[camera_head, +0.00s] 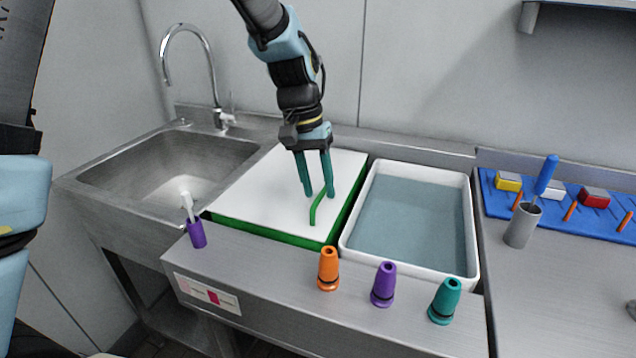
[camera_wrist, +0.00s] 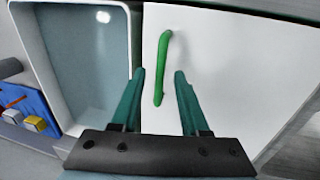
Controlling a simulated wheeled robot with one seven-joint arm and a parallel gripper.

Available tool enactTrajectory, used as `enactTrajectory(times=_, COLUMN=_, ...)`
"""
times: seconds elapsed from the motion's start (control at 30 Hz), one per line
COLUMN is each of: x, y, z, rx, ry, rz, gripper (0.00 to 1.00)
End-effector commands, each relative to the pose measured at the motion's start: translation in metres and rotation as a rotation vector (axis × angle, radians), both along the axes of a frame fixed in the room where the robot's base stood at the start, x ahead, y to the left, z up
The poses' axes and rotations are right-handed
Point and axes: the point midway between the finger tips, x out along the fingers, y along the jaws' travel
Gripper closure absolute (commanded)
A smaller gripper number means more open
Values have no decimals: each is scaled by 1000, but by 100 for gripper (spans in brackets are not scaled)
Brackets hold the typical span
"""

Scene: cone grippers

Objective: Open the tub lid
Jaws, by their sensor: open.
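The tub lid (camera_head: 262,190) is a flat white panel with a green edge, lying closed over the tub left of the open water basin. A green bar handle (camera_head: 318,207) stands on the lid near its right side. My gripper (camera_head: 318,194) is open above the lid, its two teal fingers pointing down close to the handle. In the wrist view the handle (camera_wrist: 162,68) shows between and beyond the fingertips, nearer the left finger. I cannot tell whether a finger touches it. The lid's white top (camera_wrist: 235,50) fills the right of that view.
A white basin of water (camera_head: 415,215) stands right of the lid, a steel sink (camera_head: 165,165) with a tap left. Orange (camera_head: 328,268), purple (camera_head: 384,285) and teal (camera_head: 445,301) cones stand on the front ledge. A purple cup (camera_head: 196,234) holds a brush. A grey cup (camera_head: 521,225) stands right.

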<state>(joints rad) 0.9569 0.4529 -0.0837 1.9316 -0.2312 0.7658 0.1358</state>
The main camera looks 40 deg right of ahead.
Motion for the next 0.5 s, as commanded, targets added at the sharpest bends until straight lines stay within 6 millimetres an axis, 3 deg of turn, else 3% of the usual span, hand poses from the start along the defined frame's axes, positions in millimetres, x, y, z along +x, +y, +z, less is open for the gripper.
enactTrajectory(times=0.07, x=0, y=0, z=0, rx=0, ry=0, rz=0, gripper=57)
enactTrajectory(times=0.43, x=0, y=0, z=0, rx=0, ry=0, rz=0, gripper=99)
enactTrajectory(times=0.5, x=0, y=0, z=0, rx=0, ry=0, rz=0, gripper=100)
